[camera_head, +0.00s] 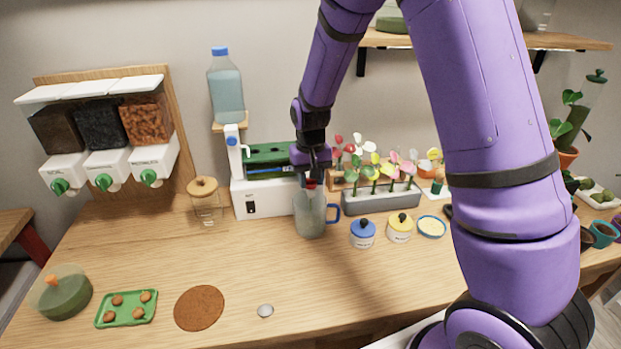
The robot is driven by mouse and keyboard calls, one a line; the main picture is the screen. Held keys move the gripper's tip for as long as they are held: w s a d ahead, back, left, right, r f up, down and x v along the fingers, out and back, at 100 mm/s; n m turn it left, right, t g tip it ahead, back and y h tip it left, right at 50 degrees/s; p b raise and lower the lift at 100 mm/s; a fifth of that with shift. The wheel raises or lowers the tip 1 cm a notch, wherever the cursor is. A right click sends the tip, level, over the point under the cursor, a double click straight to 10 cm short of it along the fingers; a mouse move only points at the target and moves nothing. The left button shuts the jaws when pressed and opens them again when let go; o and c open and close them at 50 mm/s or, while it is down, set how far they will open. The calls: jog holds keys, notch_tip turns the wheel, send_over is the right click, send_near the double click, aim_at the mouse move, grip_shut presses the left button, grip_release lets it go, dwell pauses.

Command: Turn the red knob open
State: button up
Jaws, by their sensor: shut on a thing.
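My purple arm reaches down from the top to the middle of the bench. My gripper (311,175) points down and is shut on the red knob (311,184), of which only a small red bit shows between the dark fingertips. The knob is just above a clear jug (309,215) with a blue handle, which stands upright on the bench. A white machine (264,199) with a green top is directly left of the jug. The gripper hides the spot where the knob joins anything, and its turn angle cannot be told.
A blue-capped bottle (226,88) stands on a small raised shelf behind. A planter of flowers (376,200), a blue jar (363,233) and a yellow jar (400,228) stand right of the jug. A cork-lidded glass jar (206,210) is left. The front middle bench is mostly clear.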

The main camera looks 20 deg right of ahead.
jog(key=shift+m, duration=0.5)
jog(key=o, duration=0.9)
jog(key=shift+r, duration=0.1)
notch_tip(320, 180, up, 11)
jog(key=shift+f, duration=0.2)
jog(key=shift+r, duration=0.1)
